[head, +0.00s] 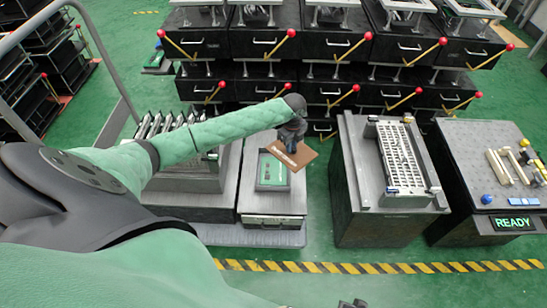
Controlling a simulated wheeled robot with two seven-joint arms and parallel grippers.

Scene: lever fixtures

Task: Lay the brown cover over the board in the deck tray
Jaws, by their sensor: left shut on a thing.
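The brown cover (304,157) is a flat, tilted plate in the middle of the head view. My left gripper (290,143) is shut on it and holds it over the right part of a grey deck tray (248,172). The green board (272,174) lies in this tray, its upper right part hidden by the cover. The cover's exact height above the board is hard to tell. A small dark part at the bottom edge may belong to my right arm; the right gripper is not clearly seen.
A rack of upright plates (172,125) stands left of the tray. Right is a cabinet with a slotted metal tray (401,155), then a bench with a READY display (513,223). Black lever drawers (335,45) line the back. Floor shows between the cabinets.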

